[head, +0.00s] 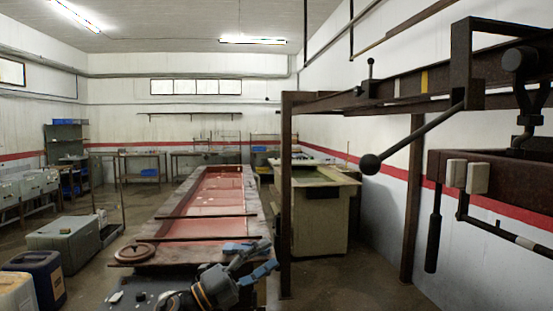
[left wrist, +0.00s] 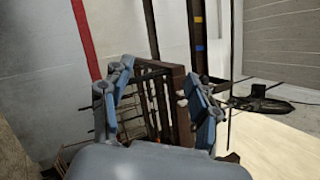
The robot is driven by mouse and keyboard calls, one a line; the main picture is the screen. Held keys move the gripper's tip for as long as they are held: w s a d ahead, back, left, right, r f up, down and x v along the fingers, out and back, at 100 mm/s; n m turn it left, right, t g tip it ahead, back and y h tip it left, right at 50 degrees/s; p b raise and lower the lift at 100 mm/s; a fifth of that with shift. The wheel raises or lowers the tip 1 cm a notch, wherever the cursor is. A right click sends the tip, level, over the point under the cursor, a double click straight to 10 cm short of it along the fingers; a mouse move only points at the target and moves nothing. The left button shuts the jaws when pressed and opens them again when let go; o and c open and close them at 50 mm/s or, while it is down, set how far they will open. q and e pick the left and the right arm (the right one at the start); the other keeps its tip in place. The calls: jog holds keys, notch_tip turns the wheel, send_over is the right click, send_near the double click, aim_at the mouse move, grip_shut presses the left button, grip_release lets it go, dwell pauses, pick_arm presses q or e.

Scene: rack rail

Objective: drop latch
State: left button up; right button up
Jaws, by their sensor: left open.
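A dark overhead rail (head: 400,88) runs along the upper right of the head view, held by brown posts. A small upright lever with a round knob (head: 371,63) stands on the rail near its far end. A longer lever with a black ball end (head: 370,163) slopes down from the rail's nearer part. Which of these is the latch I cannot tell for certain. My left gripper (head: 270,256) has blue fingers and is low, left of the near post and well below the rail. In the left wrist view the gripper (left wrist: 158,72) is open, with nothing visibly held. My right gripper is not in view.
A brown hanging carriage (head: 500,172) with a black grip (head: 433,230) is at the right. A post (head: 285,200) stands just right of my left gripper. A long red-bedded table (head: 215,195) lies behind it. Open floor (head: 350,285) shows right of the post.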

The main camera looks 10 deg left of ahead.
pick_arm(q)
jog(key=s+d+r+m+g+h, duration=0.1)
jog(key=s+d+r+m+g, duration=0.15)
jog(key=s+r+m, duration=0.35)
jog(key=s+d+r+m+g+h, duration=0.1)
jog(key=r+m+g, duration=0.25)
jog(key=r, duration=0.35)
jog(key=m+g+y+p, duration=0.2)
jog(key=m+y, duration=0.1)
jog(key=m, duration=0.6)
send_near(362, 164)
jog(key=p+x, duration=0.1)
jog(key=x, duration=0.2)
jog(key=p+x, duration=0.1)
jog(key=x, duration=0.3)
jog(key=p+x, duration=0.1)
jog(key=x, duration=0.2)
jog(key=shift+w+d, duration=0.1)
jog(key=shift+w, duration=0.3)
jog(key=shift+w+d+f, duration=0.1)
jog(key=shift+w+d, duration=0.1)
jog(key=shift+d, duration=0.4)
jog(key=c, duration=1)
